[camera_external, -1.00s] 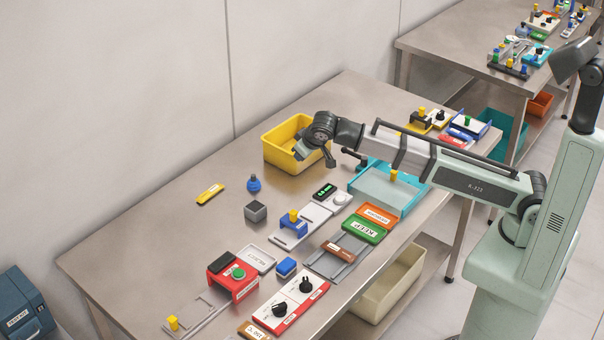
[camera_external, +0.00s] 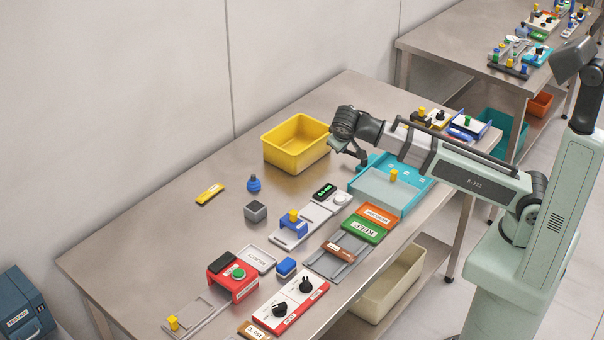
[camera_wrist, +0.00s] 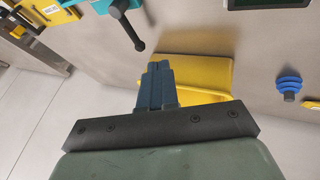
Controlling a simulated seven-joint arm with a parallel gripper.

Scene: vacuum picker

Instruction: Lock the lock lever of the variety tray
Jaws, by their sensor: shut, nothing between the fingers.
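The variety tray (camera_external: 420,184), a teal tray with a pale grey panel and a yellow knob, lies on the table left of my arm base. Its corner also shows at the top of the wrist view (camera_wrist: 98,6). The black lock lever (camera_wrist: 126,26) sticks out from that corner and ends in a ball. In the external view my wrist and gripper overlap the lever's area, so its angle is unclear there. My gripper (camera_wrist: 158,68) is shut and empty.
The yellow bin (camera_external: 275,150) stands behind and left of my gripper. A blue ribbed piece (camera_external: 254,185) and a grey cube (camera_external: 256,211) stand on the table. A display unit (camera_external: 324,190) and green and orange labelled blocks (camera_external: 364,229) lie in front of the tray.

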